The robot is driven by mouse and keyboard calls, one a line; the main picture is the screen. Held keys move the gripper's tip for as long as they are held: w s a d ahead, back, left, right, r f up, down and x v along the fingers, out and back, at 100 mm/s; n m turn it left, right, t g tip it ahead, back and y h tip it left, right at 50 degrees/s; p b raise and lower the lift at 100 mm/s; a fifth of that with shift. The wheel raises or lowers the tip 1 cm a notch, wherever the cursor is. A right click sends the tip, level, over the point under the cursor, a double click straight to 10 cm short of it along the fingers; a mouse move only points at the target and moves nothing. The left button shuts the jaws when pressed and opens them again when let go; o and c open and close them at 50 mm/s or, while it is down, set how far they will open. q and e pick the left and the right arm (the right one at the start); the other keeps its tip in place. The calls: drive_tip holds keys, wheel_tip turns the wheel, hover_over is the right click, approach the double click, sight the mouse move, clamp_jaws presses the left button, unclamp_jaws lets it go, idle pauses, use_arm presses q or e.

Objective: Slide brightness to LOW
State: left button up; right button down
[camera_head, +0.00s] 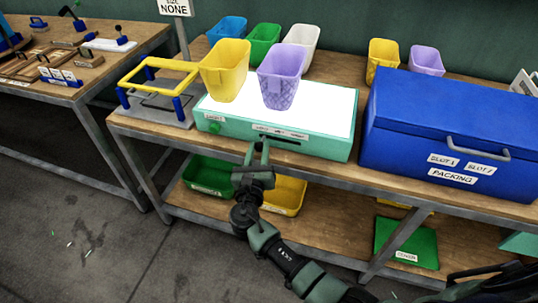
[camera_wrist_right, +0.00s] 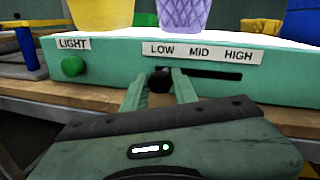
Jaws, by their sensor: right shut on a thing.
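The teal light box (camera_head: 225,124) with a white glowing top stands on the workbench. The right wrist view shows its front, with a dark horizontal slot (camera_wrist_right: 215,74) below a white strip (camera_wrist_right: 200,52) reading LOW, MID, HIGH. The black slider knob (camera_wrist_right: 160,79) is at the slot's left end, below LOW. My right gripper (camera_wrist_right: 158,88) is at the box front, its fingers either side of the knob and shut on it. In the head view the right gripper (camera_head: 259,148) hides the knob. My left gripper is not in view.
A green LIGHT button (camera_wrist_right: 72,66) is left of the slot. A yellow bin (camera_head: 225,75) and a purple bin (camera_head: 283,80) stand on the box. A blue PACKING chest (camera_head: 440,120) stands to the right. A yellow frame (camera_head: 150,65) stands to the left.

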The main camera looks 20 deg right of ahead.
drive_tip(key=shift+w+a, duration=0.15)
drive_tip(key=shift+a, duration=0.1)
drive_tip(key=c, duration=1.1)
unclamp_jaws()
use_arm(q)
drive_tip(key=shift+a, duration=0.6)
use_arm(e)
drive_tip(key=shift+w+a, duration=0.1)
drive_tip(key=shift+a, duration=0.05)
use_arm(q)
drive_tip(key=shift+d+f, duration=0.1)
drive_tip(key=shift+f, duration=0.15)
use_arm(e)
drive_tip(key=v, duration=0.8)
